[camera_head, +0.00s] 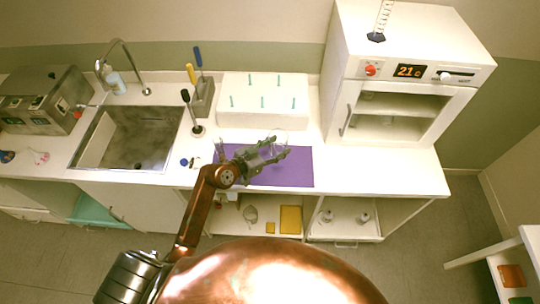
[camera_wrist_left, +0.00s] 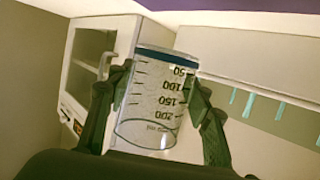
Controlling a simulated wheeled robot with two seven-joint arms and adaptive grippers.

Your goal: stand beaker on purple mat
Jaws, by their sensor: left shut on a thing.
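The clear glass beaker (camera_wrist_left: 155,105) with dark graduation marks and a blue band fills the middle of the left wrist view, its printing upside down there. My left gripper (camera_wrist_left: 160,78) is shut on it, with one finger on each side. In the head view my left gripper (camera_head: 270,154) is over the purple mat (camera_head: 298,172), which lies flat on the white counter. The beaker is hard to make out there, and I cannot tell whether its base touches the mat. My right gripper is not in view.
A white rack (camera_head: 262,118) with teal pegs stands behind the mat. A white oven (camera_head: 400,95) is at the right and a sink (camera_head: 128,138) at the left. A tool holder (camera_head: 201,100) stands between sink and rack. The mat's right part is clear.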

